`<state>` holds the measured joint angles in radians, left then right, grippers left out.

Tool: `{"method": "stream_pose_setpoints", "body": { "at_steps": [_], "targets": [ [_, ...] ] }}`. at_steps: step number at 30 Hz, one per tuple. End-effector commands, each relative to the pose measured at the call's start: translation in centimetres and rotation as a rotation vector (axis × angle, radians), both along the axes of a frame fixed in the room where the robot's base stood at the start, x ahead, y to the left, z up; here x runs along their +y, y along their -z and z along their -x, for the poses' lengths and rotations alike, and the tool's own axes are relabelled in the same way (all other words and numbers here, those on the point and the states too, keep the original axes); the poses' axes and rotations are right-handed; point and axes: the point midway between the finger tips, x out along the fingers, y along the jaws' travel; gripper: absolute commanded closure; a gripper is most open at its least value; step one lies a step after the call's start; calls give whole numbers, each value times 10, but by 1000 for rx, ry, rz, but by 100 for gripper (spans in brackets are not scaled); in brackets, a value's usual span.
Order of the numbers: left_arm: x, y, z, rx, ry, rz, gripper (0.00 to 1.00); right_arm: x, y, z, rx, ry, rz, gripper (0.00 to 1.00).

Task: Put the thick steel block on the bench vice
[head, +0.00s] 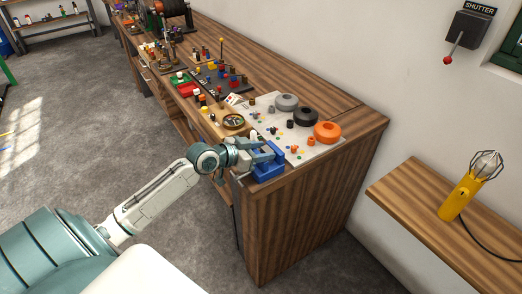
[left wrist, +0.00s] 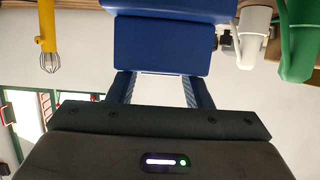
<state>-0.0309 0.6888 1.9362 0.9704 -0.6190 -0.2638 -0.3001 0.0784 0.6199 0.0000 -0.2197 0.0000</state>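The blue bench vice (head: 268,170) sits at the near end corner of the wooden bench. Its blue body also fills the top middle of the left wrist view (left wrist: 162,45). My left gripper (head: 268,150) is right at the top of the vice, its fingers pointing over it. In the left wrist view the two fingers stand apart, but their tips are hidden behind the blue vice. I cannot tell whether anything is between them. I cannot make out the thick steel block in either view. My right gripper is not in view.
A pale mat (head: 310,152) next to the vice holds an orange ring (head: 327,132), a black ring (head: 305,116) and a grey ring (head: 286,102). Small coloured parts crowd the bench further back. A shelf at right carries a yellow lamp (head: 461,196). Floor at left is clear.

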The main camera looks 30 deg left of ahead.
Motion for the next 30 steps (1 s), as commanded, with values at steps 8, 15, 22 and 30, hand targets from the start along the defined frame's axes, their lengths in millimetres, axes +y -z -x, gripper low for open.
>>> {"method": "stream_pose_setpoints", "body": {
  "at_steps": [8,15,22,30],
  "targets": [
    [0,0,0,0,0,0,42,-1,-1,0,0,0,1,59],
    [3,-4,6,2,-1,-4,42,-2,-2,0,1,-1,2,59],
    [12,-13,30,4,4,-7,42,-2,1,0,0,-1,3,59],
    [24,-28,57,4,2,-8,42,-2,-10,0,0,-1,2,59]
  ]
}}
